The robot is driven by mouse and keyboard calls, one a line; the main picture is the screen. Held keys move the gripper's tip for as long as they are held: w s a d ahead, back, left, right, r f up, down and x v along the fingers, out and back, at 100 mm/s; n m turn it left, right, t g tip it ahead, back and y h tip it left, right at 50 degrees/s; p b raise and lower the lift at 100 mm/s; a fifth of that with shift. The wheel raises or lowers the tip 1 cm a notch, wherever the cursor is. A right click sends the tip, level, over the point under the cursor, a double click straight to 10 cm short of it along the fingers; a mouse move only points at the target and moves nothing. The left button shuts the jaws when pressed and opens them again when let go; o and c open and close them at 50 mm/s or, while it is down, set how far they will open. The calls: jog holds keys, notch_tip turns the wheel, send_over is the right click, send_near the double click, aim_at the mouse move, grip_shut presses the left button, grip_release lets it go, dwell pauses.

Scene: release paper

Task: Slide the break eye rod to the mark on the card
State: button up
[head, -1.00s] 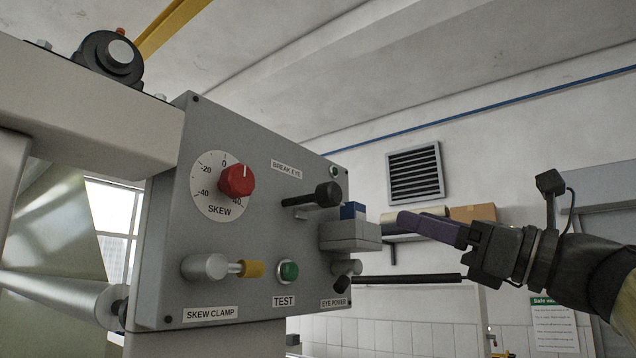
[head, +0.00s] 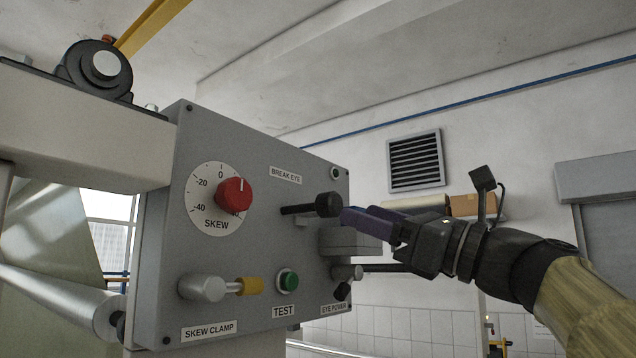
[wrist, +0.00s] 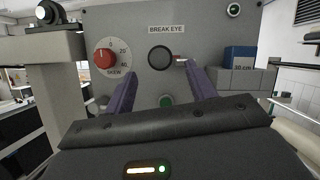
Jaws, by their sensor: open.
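The break eye rod (head: 300,209) is a black rod standing out from the grey panel below the BREAK EYE label, with a round black knob on its end. In the wrist view the knob (wrist: 160,57) shows end-on between my two purple fingers. My gripper (head: 352,216) is open, its fingertips close to the knob; I cannot tell whether they touch it. A small pale and red strip (wrist: 179,58) shows right of the knob. No card is clearly made out.
The grey ledge (head: 350,242) juts out just below my fingers.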

aim_at(317, 200)
jog(key=p+x, duration=0.4)
jog(key=x, duration=0.4)
jog(key=shift+w+a+r+p, duration=0.1)
jog(key=shift+w+r+p, duration=0.05)
jog(key=shift+r+p, duration=0.15)
jog(key=shift+w+a+p, duration=0.3)
jog(key=shift+w+a, duration=0.05)
jog(key=shift+a, duration=0.15)
grip_shut()
